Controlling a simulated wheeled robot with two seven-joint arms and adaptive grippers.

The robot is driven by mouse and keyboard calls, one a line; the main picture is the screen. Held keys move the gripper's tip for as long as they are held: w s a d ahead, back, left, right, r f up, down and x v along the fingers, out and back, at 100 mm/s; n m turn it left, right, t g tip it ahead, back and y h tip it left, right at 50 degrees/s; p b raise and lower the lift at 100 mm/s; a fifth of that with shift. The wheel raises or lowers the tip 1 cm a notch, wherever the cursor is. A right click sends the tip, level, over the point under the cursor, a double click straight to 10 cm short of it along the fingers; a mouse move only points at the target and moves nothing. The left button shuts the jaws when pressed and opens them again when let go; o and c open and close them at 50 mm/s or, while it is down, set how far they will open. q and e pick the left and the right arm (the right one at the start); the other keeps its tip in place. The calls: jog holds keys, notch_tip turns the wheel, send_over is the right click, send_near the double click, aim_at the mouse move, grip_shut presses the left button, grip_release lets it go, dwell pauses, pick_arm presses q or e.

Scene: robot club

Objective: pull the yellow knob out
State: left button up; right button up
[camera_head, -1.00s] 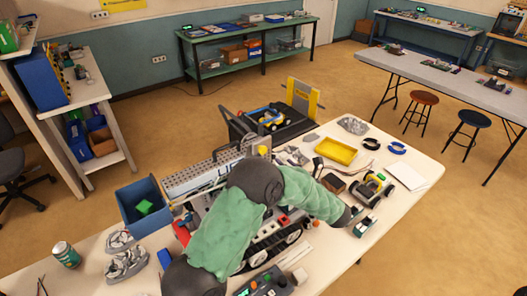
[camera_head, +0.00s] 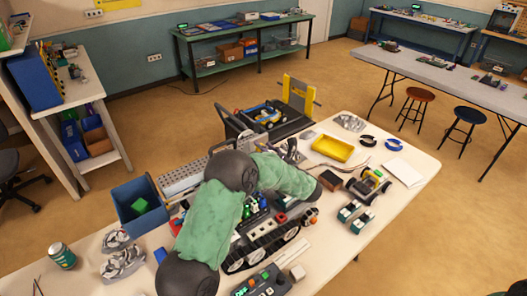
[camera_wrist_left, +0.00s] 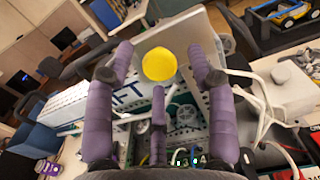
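The yellow knob (camera_wrist_left: 158,64) is a round, bright disc in the left wrist view. It sits in the upper middle, between the spread fingertips. My left gripper (camera_wrist_left: 158,70) has purple padded fingers, one on each side of the knob and one below it. The fingers are open, with visible gaps to the knob at both sides. Whether the lower finger touches it I cannot tell. In the head view my green-sleeved left arm (camera_head: 210,220) covers the middle of the machine, and I cannot make out the knob there. My right gripper is not in view.
A blue bin (camera_head: 127,214) with a green block stands left of the machine. A yellow tray (camera_head: 332,149), a small wheeled robot (camera_head: 369,186) and a white sheet (camera_head: 404,173) lie to the right. A control box (camera_head: 262,284) is at the front. White cables (camera_wrist_left: 262,100) hang right of the gripper.

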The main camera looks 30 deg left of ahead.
pick_arm(q)
grip_shut()
jog(key=shift+v, duration=1.2)
jog(key=shift+f, duration=0.15)
grip_release()
jog(key=shift+d, duration=0.1)
jog(key=shift+o, duration=0.3)
jog(key=shift+s+d, duration=0.1)
jog(key=v, duration=1.2)
